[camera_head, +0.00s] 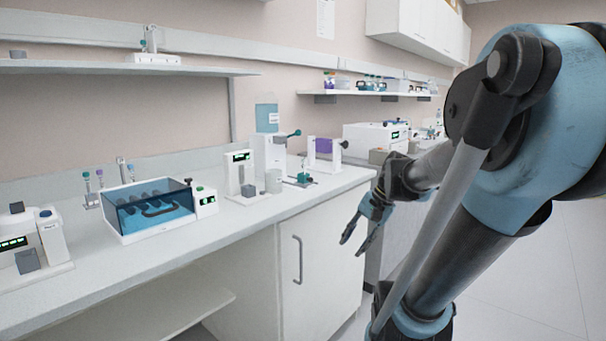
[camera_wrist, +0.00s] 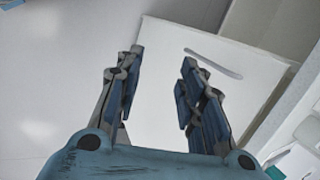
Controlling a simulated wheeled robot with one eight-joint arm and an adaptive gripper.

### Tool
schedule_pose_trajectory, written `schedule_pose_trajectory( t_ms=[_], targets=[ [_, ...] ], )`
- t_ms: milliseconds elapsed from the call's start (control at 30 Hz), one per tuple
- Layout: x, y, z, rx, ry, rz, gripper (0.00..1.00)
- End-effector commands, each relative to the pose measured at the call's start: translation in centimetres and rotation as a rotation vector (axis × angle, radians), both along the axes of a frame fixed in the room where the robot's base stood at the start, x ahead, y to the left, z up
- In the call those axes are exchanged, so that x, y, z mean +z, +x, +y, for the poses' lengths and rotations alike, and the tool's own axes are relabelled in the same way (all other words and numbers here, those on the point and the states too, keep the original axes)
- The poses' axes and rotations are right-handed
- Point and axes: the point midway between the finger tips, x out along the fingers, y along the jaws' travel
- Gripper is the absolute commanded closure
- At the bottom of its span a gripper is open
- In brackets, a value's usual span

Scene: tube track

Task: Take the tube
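Several thin capped tubes (camera_head: 87,183) stand upright in a small light rack at the left of the bench, partly hidden behind a blue box; their caps look teal and purple. Which one is the task's tube I cannot tell. My gripper (camera_head: 353,245) hangs low in front of the bench, right of the cabinet door and far from these tubes. In the wrist view my gripper (camera_wrist: 163,60) has its two fingers apart with nothing between them. No tube can be made out in the wrist view.
The white bench (camera_head: 250,215) carries a blue transparent box (camera_head: 150,212) and several small devices. A cabinet door (camera_head: 325,255) with a handle lies below; the handle (camera_wrist: 213,63) shows beyond my fingers. Wall shelves hold more labware. Floor at right is clear.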

Motion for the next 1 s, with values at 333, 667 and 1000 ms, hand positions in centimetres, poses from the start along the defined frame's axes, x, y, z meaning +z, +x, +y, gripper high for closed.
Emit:
schedule_pose_trajectory(
  t_ms=[333, 667, 1000],
  targets=[
    [5.5, 8.7, 3.5, -0.268, 0.335, 0.202, 0.64],
    [9.9, 17.2, 4.6, -0.454, 0.635, 0.44, 0.64],
    [13.0, 25.8, 2.9, -0.563, 0.915, 0.721, 0.64]
  ],
)
